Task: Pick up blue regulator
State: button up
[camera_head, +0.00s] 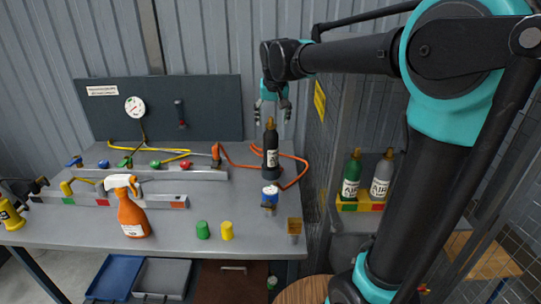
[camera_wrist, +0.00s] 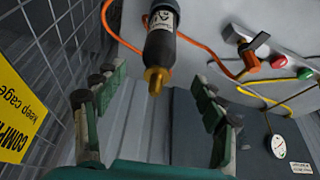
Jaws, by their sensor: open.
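A small blue and white piece (camera_head: 270,194), which looks like the blue regulator, stands on the grey workbench (camera_head: 180,222) near its right side. My gripper (camera_head: 272,110) is open and empty, pointing down above a black bottle (camera_head: 271,150) with a brass valve. The blue piece is lower and nearer the bench front than my gripper. In the wrist view my gripper (camera_wrist: 158,80) has its fingers spread wide. The bottle's brass tip (camera_wrist: 156,80) shows between them, with no visible grip on it. The blue piece cannot be made out in the wrist view.
An orange hose (camera_head: 235,160) loops around the black bottle. A brass-coloured block (camera_head: 294,227), green cap (camera_head: 202,230), yellow cap (camera_head: 227,230) and spray bottle (camera_head: 132,212) stand along the front. A mesh cage wall (camera_head: 322,135) with a yellow sign (camera_wrist: 18,110) borders the right.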

aim_at(270, 192)
jog(key=k+j, duration=0.75)
